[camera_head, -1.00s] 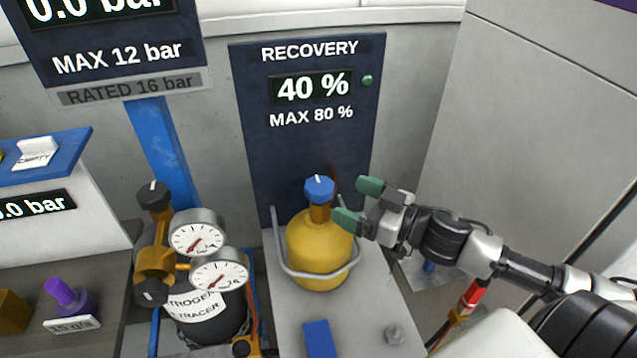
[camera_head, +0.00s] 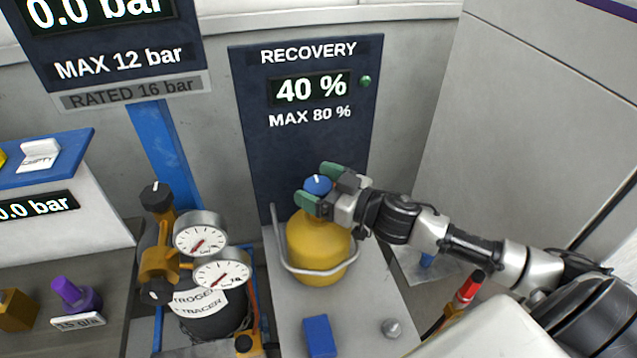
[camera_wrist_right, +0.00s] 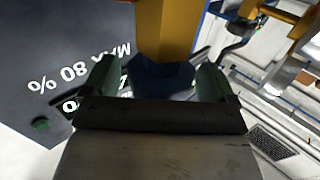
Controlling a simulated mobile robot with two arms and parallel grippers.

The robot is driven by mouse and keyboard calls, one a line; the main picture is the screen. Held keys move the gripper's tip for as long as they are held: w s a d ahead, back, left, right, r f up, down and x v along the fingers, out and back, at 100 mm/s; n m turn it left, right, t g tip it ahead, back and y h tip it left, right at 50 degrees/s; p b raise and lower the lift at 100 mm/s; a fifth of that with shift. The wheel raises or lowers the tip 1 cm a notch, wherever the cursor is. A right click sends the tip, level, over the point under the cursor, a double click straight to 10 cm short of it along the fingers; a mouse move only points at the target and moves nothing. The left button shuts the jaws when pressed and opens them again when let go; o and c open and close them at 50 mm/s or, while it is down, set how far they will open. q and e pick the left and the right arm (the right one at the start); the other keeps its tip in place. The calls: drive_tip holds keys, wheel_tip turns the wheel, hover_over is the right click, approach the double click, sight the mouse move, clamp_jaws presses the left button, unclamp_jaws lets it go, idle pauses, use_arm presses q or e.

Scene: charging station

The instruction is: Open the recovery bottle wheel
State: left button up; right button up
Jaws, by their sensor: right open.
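The yellow recovery bottle (camera_head: 318,245) stands upright on a grey platform in the head view. Its blue wheel (camera_head: 317,184) with a white mark sits on top. My right gripper (camera_head: 318,183) is open, with its green fingertips on either side of the wheel. The right wrist view shows the blue wheel (camera_wrist_right: 162,78) between the two green fingers (camera_wrist_right: 157,80), with the bottle's yellow part above it in the picture. I cannot tell whether the fingers touch the wheel. My left gripper is not in view.
The recovery panel (camera_head: 310,150) behind reads 40 %, MAX 80 %, with a green light. A nitrogen cylinder (camera_head: 212,310) with two gauges stands to the left. A metal guard rail (camera_head: 320,279) curves around the bottle. A blue block (camera_head: 319,337) lies in front.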

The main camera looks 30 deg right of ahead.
drive_tip(key=c, duration=0.9)
